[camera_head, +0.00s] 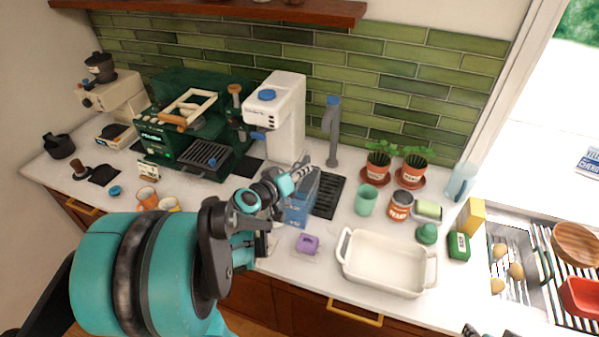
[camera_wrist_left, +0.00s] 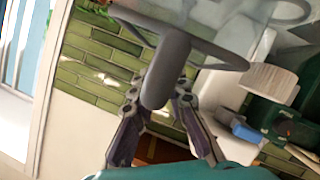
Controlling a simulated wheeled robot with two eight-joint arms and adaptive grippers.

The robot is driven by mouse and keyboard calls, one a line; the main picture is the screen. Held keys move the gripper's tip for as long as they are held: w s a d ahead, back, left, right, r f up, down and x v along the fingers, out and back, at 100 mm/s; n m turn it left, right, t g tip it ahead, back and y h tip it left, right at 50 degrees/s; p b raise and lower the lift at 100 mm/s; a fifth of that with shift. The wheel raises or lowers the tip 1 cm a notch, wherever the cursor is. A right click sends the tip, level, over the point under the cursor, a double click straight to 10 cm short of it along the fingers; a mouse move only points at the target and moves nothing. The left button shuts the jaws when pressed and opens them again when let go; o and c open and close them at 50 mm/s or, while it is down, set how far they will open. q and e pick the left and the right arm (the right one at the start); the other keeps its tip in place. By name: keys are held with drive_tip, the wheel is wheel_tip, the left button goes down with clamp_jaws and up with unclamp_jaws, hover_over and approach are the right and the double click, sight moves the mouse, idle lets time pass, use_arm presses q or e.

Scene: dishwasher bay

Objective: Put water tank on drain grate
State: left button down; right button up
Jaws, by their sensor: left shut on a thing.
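The water tank (camera_head: 299,212) is a blue, see-through box, upright in the head view, partly hidden by my left gripper (camera_head: 292,182). That gripper is shut on the tank at its top. In the left wrist view my left gripper (camera_wrist_left: 160,100) has a grey, handle-like part (camera_wrist_left: 172,62) between its fingers. The drain grate (camera_head: 327,199) is a dark slatted rectangle just right of the tank, which hides part of its left side. I cannot tell whether the tank touches the counter or grate. Two dark tips of my right gripper (camera_head: 488,332) show apart at the bottom edge.
A grey tap (camera_head: 332,130) stands behind the grate, and a white machine (camera_head: 283,115) behind the tank. A green cup (camera_head: 366,200) is right of the grate. A purple item (camera_head: 307,243) and a white baking dish (camera_head: 384,264) lie in front.

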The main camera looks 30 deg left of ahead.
sight(309, 158)
use_arm(q)
drive_tip(key=x, duration=0.2)
drive_tip(key=a+b+x, duration=0.1)
drive_tip(key=x, duration=0.1)
drive_tip(key=shift+w+f, duration=0.1)
drive_tip(key=shift+w, duration=0.1)
drive_tip(key=w, duration=0.1)
drive_tip(key=w+a, duration=0.1)
drive_tip(key=w, duration=0.1)
drive_tip(key=shift+w+f+b, duration=0.1)
drive_tip(key=shift+w+b, duration=0.05)
drive_tip(key=shift+b, duration=0.15)
drive_tip(key=shift+a+b+x, duration=0.25)
drive_tip(key=shift+b+x, duration=0.15)
drive_tip(key=shift+x, duration=0.7)
drive_tip(key=shift+a+b+x, duration=0.2)
drive_tip(key=shift+b+x, duration=0.15)
drive_tip(key=shift+x, duration=0.75)
drive_tip(key=shift+d+f, duration=0.1)
drive_tip(key=shift+f, duration=0.2)
drive_tip(key=c, duration=1.5)
unclamp_jaws()
drive_tip(key=shift+o, duration=0.4)
